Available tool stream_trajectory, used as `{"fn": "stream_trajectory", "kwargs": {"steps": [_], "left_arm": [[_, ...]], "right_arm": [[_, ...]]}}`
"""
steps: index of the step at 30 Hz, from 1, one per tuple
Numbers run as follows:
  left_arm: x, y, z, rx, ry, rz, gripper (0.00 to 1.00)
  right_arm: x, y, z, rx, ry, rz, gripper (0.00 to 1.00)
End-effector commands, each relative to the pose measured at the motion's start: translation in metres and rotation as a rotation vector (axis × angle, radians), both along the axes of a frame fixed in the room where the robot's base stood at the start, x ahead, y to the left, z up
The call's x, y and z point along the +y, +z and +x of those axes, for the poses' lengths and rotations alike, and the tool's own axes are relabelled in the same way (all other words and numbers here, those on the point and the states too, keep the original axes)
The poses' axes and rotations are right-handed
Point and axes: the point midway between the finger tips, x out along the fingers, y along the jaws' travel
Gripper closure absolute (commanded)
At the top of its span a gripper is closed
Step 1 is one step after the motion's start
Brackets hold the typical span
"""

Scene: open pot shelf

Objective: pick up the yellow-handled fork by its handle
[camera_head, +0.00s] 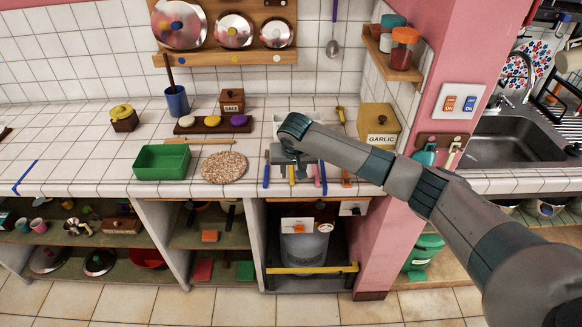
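A yellow handle (292,177) points toward the counter's front edge, below my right gripper in the picture. The upper part of this utensil is hidden behind the gripper, so I cannot see whether it has fork tines. My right gripper (289,158) hangs over the row of utensils, pointing down. Its fingers are small and partly covered by the hand, so I cannot tell whether they are open or touch the handle. My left gripper is not in view.
Beside the yellow handle are a blue handle (266,171), a pink one (317,175) and an orange-ended one (346,178). A round trivet (224,167) and a green tray (161,162) lie left. A garlic box (379,126) stands right, by the pink wall.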

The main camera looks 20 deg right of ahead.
Motion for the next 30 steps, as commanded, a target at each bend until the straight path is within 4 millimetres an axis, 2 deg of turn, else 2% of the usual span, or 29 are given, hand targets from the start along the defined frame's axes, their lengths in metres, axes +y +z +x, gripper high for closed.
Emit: {"fn": "stream_trajectory", "kwargs": {"steps": [1, 4, 10, 26, 28, 30], "left_arm": [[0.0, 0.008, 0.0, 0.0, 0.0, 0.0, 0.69], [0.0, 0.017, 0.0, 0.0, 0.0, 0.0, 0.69], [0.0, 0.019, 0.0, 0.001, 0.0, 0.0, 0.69], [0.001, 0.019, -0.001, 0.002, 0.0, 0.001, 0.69], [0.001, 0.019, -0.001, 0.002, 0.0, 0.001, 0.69], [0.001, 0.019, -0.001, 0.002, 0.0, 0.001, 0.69]], "right_arm": [[0.0, -0.002, 0.0, 0.004, -0.001, -0.002, 0.66], [0.001, -0.015, 0.003, 0.004, 0.0, -0.002, 0.66], [-0.001, -0.034, 0.009, 0.003, -0.001, -0.002, 0.66], [-0.001, -0.038, 0.011, 0.001, 0.0, -0.001, 0.66], [-0.001, -0.037, 0.011, 0.001, 0.0, -0.001, 0.78], [-0.001, -0.037, 0.011, 0.001, 0.0, -0.001, 0.95]]}}
